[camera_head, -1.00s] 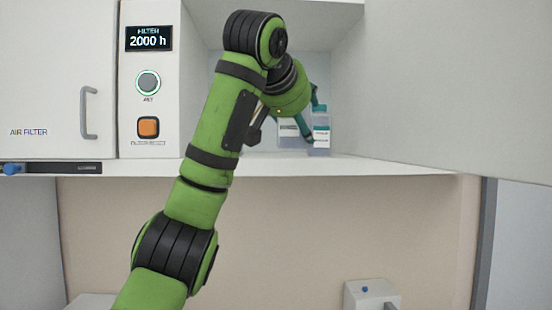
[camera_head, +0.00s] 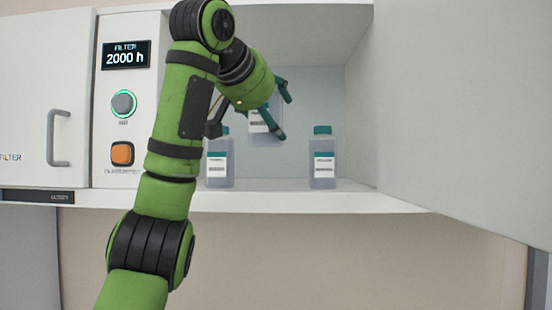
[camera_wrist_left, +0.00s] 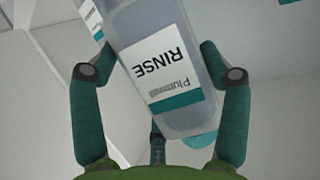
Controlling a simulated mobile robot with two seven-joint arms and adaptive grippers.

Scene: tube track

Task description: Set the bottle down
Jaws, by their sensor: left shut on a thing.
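My left gripper (camera_head: 282,108) is shut on a bottle (camera_head: 262,122), holding it up inside the open cabinet, apart from the shelf (camera_head: 270,187). The bottle is translucent grey with a white and teal label. In the left wrist view the bottle (camera_wrist_left: 185,45) lies between the gripper's fingers (camera_wrist_left: 157,58), and its label reads RINSE, upside down in the picture. My arm hides part of it in the head view. My right gripper is not in view.
Two similar teal-capped bottles stand on the shelf, one at left (camera_head: 219,170), partly behind my arm, and one at right (camera_head: 322,165). Bare shelf shows between them. A filter control panel (camera_head: 124,120) is at the left. A large pale panel (camera_head: 460,110) is at the right.

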